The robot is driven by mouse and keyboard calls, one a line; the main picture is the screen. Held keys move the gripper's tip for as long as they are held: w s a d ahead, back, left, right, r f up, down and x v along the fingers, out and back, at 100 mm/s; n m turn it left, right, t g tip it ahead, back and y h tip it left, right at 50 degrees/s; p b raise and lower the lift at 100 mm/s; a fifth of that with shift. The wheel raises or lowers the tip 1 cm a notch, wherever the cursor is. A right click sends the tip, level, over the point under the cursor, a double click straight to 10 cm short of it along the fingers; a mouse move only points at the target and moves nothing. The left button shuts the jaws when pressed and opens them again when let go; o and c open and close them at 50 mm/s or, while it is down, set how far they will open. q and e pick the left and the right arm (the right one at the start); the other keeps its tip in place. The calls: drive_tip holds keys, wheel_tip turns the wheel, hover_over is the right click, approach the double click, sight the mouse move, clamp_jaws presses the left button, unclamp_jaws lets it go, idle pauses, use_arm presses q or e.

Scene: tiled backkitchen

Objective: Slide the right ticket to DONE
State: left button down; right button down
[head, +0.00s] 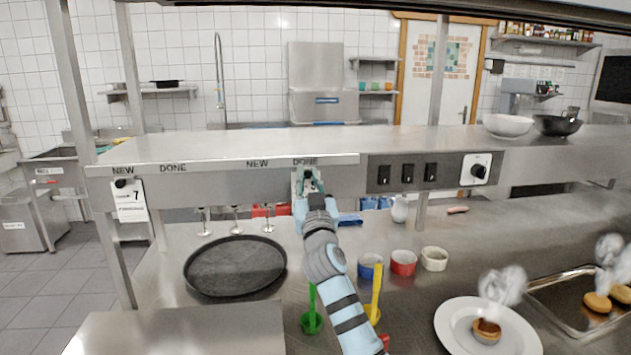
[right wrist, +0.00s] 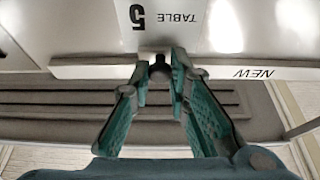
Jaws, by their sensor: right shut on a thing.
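The right ticket (right wrist: 178,22) is white with "TABLE 5" printed on it, upside down in the right wrist view. In the head view it is mostly hidden behind my gripper, under the right DONE label (head: 305,161). My right gripper (right wrist: 160,68) is shut on the dark knob at the ticket's edge by the rail. In the head view my right gripper (head: 309,183) is at the rail, below that DONE label. The right NEW label (head: 257,163) is to its left. My left gripper is not in view.
Another ticket (head: 130,200), marked 7, hangs under the left NEW label. A black round tray (head: 236,265) lies on the counter below the rail. Blue, red and white bowls (head: 403,262) and a plate (head: 487,335) stand to the right. Switches (head: 408,173) sit right of the rail.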

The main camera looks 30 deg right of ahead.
drive_tip(key=c, duration=1.6)
unclamp_jaws()
drive_tip(key=shift+c, duration=0.2)
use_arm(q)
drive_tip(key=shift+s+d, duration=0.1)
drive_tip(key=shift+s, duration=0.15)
use_arm(e)
drive_tip(key=shift+o, duration=0.8)
drive_tip(key=shift+d+f, duration=0.1)
drive_tip(key=shift+d, duration=0.15)
drive_tip(key=v, duration=1.2)
